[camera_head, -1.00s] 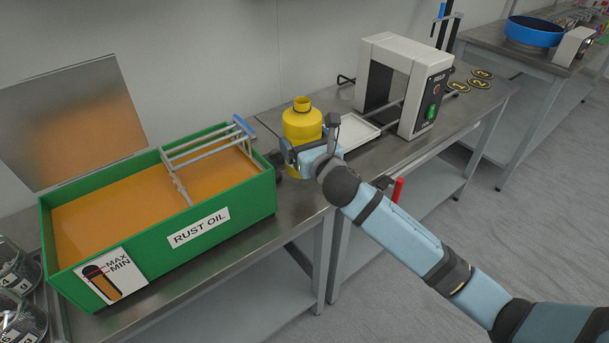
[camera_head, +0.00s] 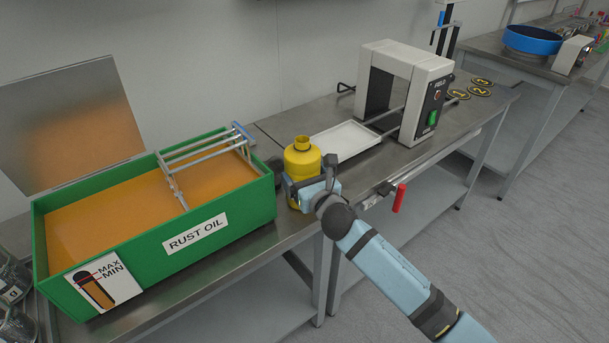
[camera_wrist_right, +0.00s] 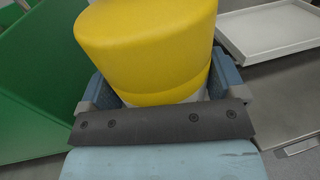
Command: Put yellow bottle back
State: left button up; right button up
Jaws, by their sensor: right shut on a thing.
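The yellow bottle (camera_head: 301,164) stands upright at the table's front, just right of the green rust oil bin. My right gripper (camera_head: 307,189) is shut around its lower body. In the right wrist view the yellow bottle (camera_wrist_right: 152,48) fills the space between the two blue-grey fingers of my right gripper (camera_wrist_right: 160,90). Whether the bottle's base touches the table cannot be told, as the gripper covers it. My left gripper is not in view.
The green rust oil bin (camera_head: 150,269) stands left of the bottle, very close. A white tray (camera_head: 345,141) lies behind and right of the bottle, leading to a white arch-shaped machine (camera_head: 411,62). A red handle (camera_head: 399,198) sticks out at the table's front edge.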

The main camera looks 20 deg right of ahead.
jog(key=o, duration=1.2)
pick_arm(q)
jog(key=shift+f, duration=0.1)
pick_arm(e)
jog(key=s+d+p, duration=0.1)
jog(key=s+d, duration=0.1)
jog(key=s, duration=0.9)
jog(key=s+a+f+m+g, duration=0.1)
jog(key=s+f+m, duration=0.4)
jog(key=m, duration=0.6)
jog(key=s+f+m+g, duration=0.3)
jog(key=s+f+m, duration=0.3)
jog(key=s+m, duration=0.3)
jog(key=s+a+f+m+g, duration=0.1)
jog(key=s+f+m, duration=0.5)
jog(key=m, duration=0.9)
jog(key=shift+s+a+g+y, duration=0.3)
jog(key=shift+s+g+y, duration=0.1)
jog(key=shift+s+g, duration=0.5)
